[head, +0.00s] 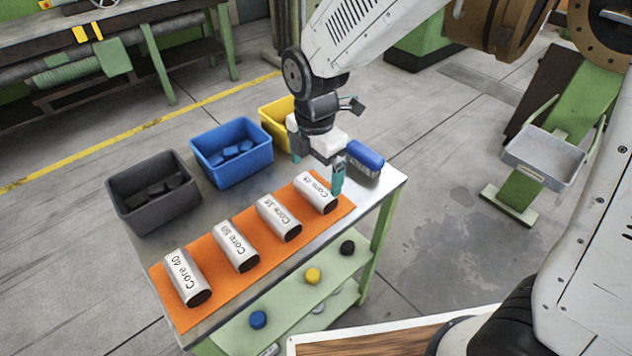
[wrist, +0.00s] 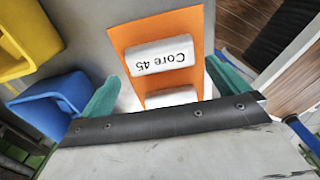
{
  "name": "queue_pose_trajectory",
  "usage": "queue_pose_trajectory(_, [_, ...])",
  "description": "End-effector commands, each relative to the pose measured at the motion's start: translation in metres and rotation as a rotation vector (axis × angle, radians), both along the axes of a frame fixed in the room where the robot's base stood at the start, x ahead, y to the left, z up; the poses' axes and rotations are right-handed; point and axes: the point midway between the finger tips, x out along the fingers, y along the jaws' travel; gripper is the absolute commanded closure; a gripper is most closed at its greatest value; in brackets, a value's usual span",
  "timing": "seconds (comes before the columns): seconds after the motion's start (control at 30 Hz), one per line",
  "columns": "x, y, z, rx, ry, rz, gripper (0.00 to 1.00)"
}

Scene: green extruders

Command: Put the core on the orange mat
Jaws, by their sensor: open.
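The orange mat (head: 237,240) lies along the table's front. Several silvery labelled cores lie on it in a row: Core 40 (head: 184,278), Core 50 (head: 236,246), another (head: 278,218) whose number is hard to read, and Core 45 (head: 316,192) at the right end. My gripper (head: 318,165) is open near Core 45; one teal finger shows just beside it, the other is mostly hidden. In the wrist view, Core 45 (wrist: 160,57) lies on the mat (wrist: 135,33) ahead between the open fingers (wrist: 168,85). A second core (wrist: 171,97) is partly hidden by my gripper.
Dark grey (head: 153,190), blue (head: 232,152) and yellow (head: 275,120) bins stand along the table's back. A blue-topped block (head: 364,160) sits close right of my gripper. Caps such as a yellow one (head: 313,275) lie on the lower shelf. The mat is nearly filled by cores.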

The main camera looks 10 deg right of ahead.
Motion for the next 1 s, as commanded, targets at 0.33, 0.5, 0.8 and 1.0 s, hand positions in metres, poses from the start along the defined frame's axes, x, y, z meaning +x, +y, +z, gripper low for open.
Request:
queue_pose_trajectory(0.33, [0.000,0.000,0.056,0.001,-0.001,0.000,0.00])
queue_pose_trajectory(0.5, [0.000,-0.001,0.061,-0.001,0.001,0.000,0.00])
queue_pose_trajectory(0.8, [-0.014,-0.039,0.089,0.011,-0.018,-0.266,0.00])
queue_pose_trajectory(1.0, [-0.067,-0.118,0.132,0.040,-0.045,-0.915,0.00])
